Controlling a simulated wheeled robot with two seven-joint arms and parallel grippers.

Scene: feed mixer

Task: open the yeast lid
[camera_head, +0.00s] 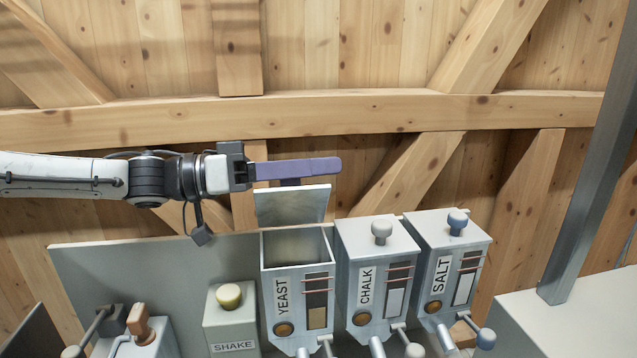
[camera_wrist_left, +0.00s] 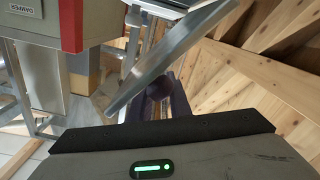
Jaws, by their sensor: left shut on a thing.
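The yeast bin (camera_head: 285,273) is a grey box labelled YEAST, and its top is open. Its lid (camera_head: 292,206) stands raised and tilted up at the back edge of the bin. My left gripper (camera_head: 308,169), with purple fingers, is just above the lid and shut on its knob. The knob is mostly hidden by the fingers in the head view. In the left wrist view, the lid (camera_wrist_left: 165,62) is a grey slab seen edge-on, with the dark knob (camera_wrist_left: 160,88) between the purple fingers (camera_wrist_left: 180,102). My right gripper is not in view.
The chalk bin (camera_head: 352,262) and salt bin (camera_head: 425,258) stand to the right with lids closed. A SHAKE button box (camera_head: 230,318) is on the left, with a lever (camera_head: 140,322) further left. A metal post (camera_head: 598,150) rises at the right. A wooden wall is behind.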

